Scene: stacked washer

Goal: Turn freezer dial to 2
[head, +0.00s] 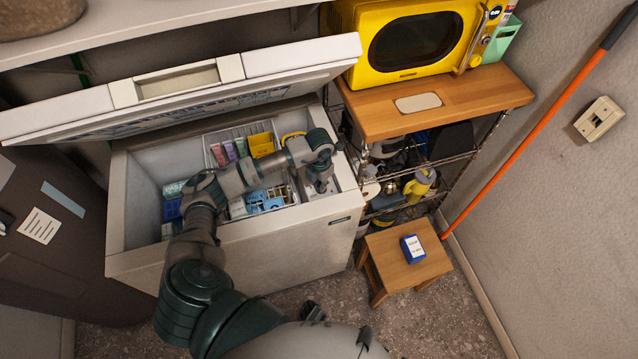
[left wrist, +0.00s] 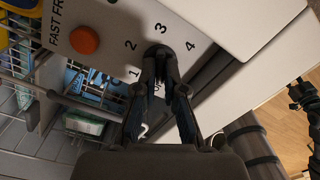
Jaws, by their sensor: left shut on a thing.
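The chest freezer (head: 270,245) stands with its lid (head: 280,88) raised. Inside its right end is a pale control panel (left wrist: 112,22) printed with the numbers 1 to 4 and an orange button (left wrist: 84,40). My left gripper (head: 321,186) reaches down over this end. In the left wrist view its fingers (left wrist: 162,60) are closed together on the dark freezer dial, just below the numbers 2 and 3. The fingers cover most of the dial, so its pointer setting cannot be read. Dark parts at the right edge of the wrist view may be my right gripper (left wrist: 305,100); its jaw state is unclear.
Wire baskets (head: 243,135) with colored packages sit inside the freezer beside the panel. A wire shelf with a wooden top (head: 460,100) carries a yellow microwave (head: 415,40). A small stool (head: 425,265) holds a blue box (head: 412,249). An orange pole (head: 540,118) leans at the right.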

